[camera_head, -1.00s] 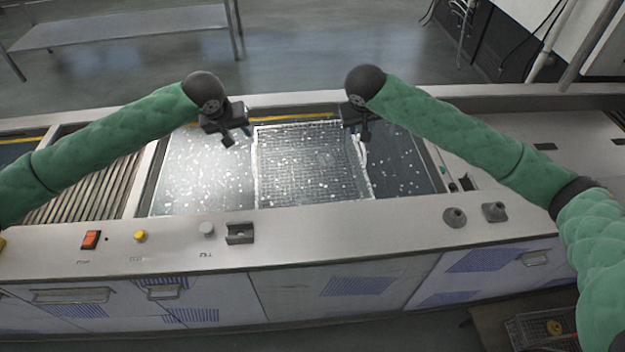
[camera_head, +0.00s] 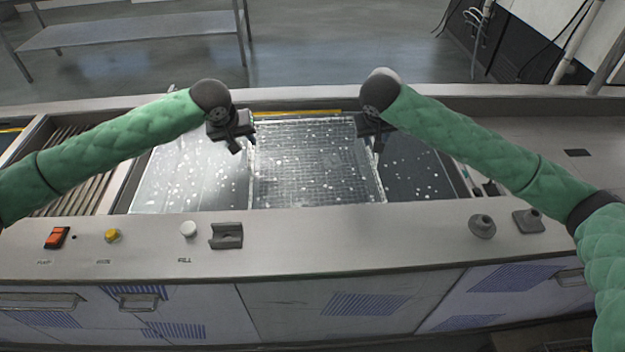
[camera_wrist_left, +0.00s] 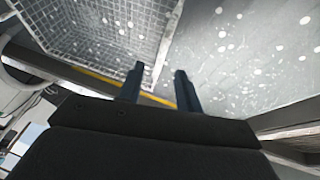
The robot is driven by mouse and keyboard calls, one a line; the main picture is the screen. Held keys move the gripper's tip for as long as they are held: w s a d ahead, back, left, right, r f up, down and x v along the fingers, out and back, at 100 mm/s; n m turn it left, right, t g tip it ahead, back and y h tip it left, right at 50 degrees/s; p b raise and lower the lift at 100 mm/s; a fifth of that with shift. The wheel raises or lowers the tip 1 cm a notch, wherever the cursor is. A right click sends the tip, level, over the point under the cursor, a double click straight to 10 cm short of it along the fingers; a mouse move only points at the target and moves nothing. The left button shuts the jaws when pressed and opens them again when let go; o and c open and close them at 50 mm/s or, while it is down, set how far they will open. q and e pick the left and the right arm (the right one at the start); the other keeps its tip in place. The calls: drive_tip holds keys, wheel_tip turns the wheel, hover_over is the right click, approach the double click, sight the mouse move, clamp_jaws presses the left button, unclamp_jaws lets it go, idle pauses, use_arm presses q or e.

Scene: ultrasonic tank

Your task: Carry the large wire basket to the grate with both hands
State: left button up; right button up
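The large wire basket (camera_head: 315,185) sits in the tank among white specks, in the middle of the head view. Its mesh also shows in the left wrist view (camera_wrist_left: 110,30). My left gripper (camera_head: 236,145) is at the basket's left rim. In the left wrist view its two dark fingers (camera_wrist_left: 161,85) stand apart, with the rim's end close to the gap; I see no firm contact. My right gripper (camera_head: 377,145) is at the basket's right rim; its fingers overlap there and their gap is hidden. The slatted grate (camera_head: 78,190) lies left of the tank, partly behind my left arm.
The tank's front ledge carries a red switch (camera_head: 56,237), a yellow button (camera_head: 112,236), a white knob (camera_head: 188,229), a grey bracket (camera_head: 226,236) and grey fittings (camera_head: 482,226) at the right. A metal table (camera_head: 140,30) stands behind. A tank divider separates tank and grate.

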sight(249, 148)
use_arm(q)
drive_tip(key=shift+f, duration=0.1)
